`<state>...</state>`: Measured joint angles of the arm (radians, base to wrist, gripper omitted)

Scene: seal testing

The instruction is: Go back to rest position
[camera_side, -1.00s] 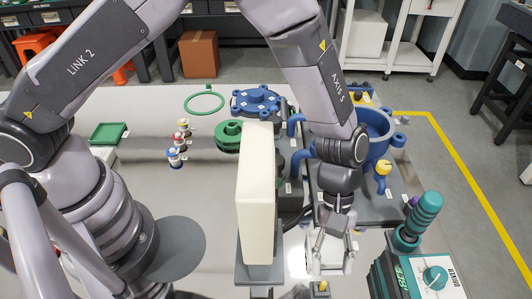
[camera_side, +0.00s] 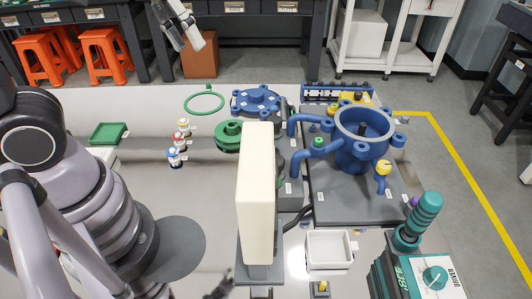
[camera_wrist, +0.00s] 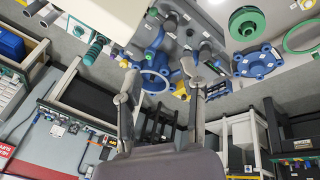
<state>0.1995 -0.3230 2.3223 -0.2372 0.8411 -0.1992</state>
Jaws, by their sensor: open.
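My gripper (camera_side: 189,44) is at the top edge of the side view, raised high above the far side of the table. Its two fingers point down and are apart, with nothing between them. In the wrist view the fingers of my gripper (camera_wrist: 162,66) also stand apart and empty. Most of my upper arm is outside the side view. The blue vessel (camera_side: 363,135) stands on its dark base plate (camera_side: 385,208), well away from my gripper. The white tray (camera_side: 328,265) lies in front of it.
A tall cream panel (camera_side: 257,195) stands mid-table. Around it are a blue flanged lid (camera_side: 257,101), green flange (camera_side: 229,136), green ring (camera_side: 204,111), small bottles (camera_side: 174,157) and a teal-handled device (camera_side: 425,218). Orange stools (camera_side: 106,55) stand behind.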

